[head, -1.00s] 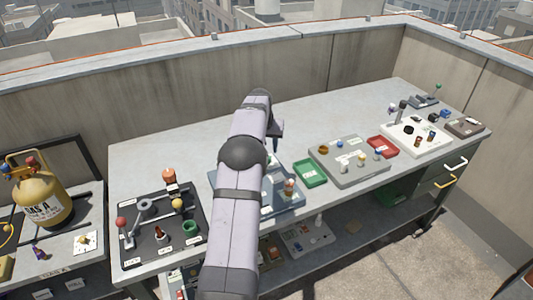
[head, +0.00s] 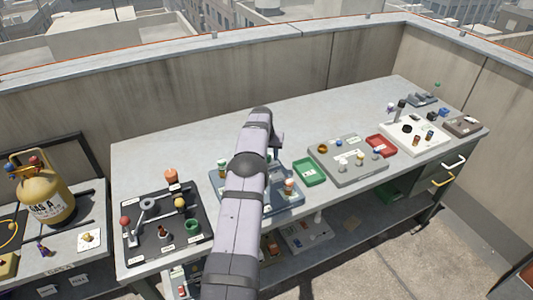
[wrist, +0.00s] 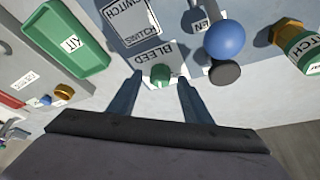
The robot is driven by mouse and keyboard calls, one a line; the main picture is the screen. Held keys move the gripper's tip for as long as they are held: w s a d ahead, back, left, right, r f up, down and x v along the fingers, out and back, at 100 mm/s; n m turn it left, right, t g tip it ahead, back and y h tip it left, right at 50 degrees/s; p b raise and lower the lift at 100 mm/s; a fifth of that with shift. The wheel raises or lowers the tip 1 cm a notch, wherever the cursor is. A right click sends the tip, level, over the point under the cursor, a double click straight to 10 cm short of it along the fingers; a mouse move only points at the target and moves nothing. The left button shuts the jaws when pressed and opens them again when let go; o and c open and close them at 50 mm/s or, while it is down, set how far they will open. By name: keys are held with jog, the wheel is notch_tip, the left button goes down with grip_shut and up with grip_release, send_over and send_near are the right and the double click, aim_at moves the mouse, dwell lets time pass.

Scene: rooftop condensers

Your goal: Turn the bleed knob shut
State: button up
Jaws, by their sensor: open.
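The bleed knob (wrist: 162,75) is a small green knob beside a label reading BLEED (wrist: 157,54), upside down in the wrist view. My gripper (wrist: 160,79) is open. Its two dark fingers stand to the left and right of the knob in the picture, with a gap on both sides; I cannot tell whether the tips are down at its height. The knob is on the blue-grey panel (head: 288,204) on the bench. In the head view my arm covers the middle of this panel, and I cannot make out the knob there.
In the wrist view a blue ball handle (wrist: 225,36) stands close right of the fingers, with a brass-and-green fitting (wrist: 294,40) farther right. A green tray (wrist: 66,38) lies left. A black panel (head: 150,250) and grey panel (head: 345,180) flank the blue-grey one.

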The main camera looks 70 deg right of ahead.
jog(key=shift+f, duration=0.15)
jog(key=shift+c, duration=0.7)
jog(key=c, duration=0.9)
jog(key=shift+s+d+f+n+t+b, duration=0.1)
jog(key=shift+n+t+b, duration=0.3)
jog(key=shift+n+b, duration=0.4)
jog(key=shift+n+t+y, duration=0.3)
jog(key=shift+n+t, duration=0.2)
jog(key=shift+n, duration=0.9)
jog(key=o, duration=1)
